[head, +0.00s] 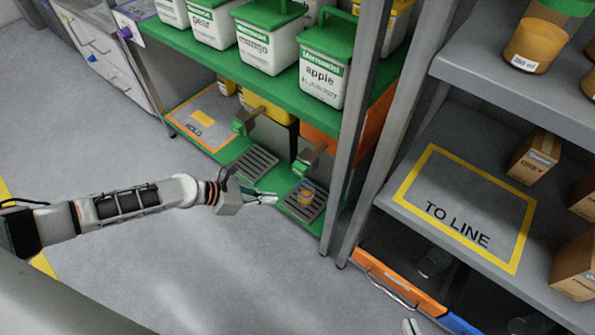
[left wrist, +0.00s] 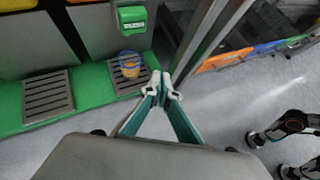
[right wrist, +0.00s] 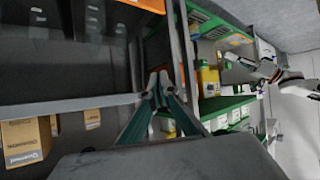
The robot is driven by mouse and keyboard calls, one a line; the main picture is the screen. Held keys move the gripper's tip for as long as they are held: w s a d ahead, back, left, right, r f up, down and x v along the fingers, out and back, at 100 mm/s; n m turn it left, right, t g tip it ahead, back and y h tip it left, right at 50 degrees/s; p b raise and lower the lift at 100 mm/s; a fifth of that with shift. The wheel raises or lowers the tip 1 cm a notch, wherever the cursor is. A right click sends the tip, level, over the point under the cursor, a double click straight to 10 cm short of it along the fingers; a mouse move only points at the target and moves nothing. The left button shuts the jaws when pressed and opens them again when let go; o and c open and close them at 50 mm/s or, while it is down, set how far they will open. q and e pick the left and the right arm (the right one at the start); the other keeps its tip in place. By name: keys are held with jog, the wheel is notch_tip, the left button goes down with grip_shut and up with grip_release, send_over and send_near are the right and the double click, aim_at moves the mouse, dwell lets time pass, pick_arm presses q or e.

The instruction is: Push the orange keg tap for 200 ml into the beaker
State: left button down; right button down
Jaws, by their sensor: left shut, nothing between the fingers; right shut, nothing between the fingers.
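The orange keg (head: 322,139) stands on the lower shelf of the green rack, partly hidden by a post. Its tap (head: 307,160), with a green front, overhangs a drip grate; it also shows in the left wrist view (left wrist: 131,18). The clear beaker (head: 306,191) stands upright on the grate below the tap, with some orange content; it also shows in the left wrist view (left wrist: 130,67). The liquid level is too small to read. My left gripper (head: 274,198) is shut and empty, just left of the beaker. My right gripper (right wrist: 163,86) is shut and empty, facing shelving.
A yellow keg (head: 266,108) with its own tap (head: 243,121) and grate stands left of the orange keg. A HOLD pad (head: 196,128) lies further left. The TO LINE shelf (head: 400,195) is beyond the metal posts on the right.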

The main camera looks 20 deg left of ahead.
aim_at(299, 171)
pick_arm(q)
jog(key=shift+w, duration=0.1)
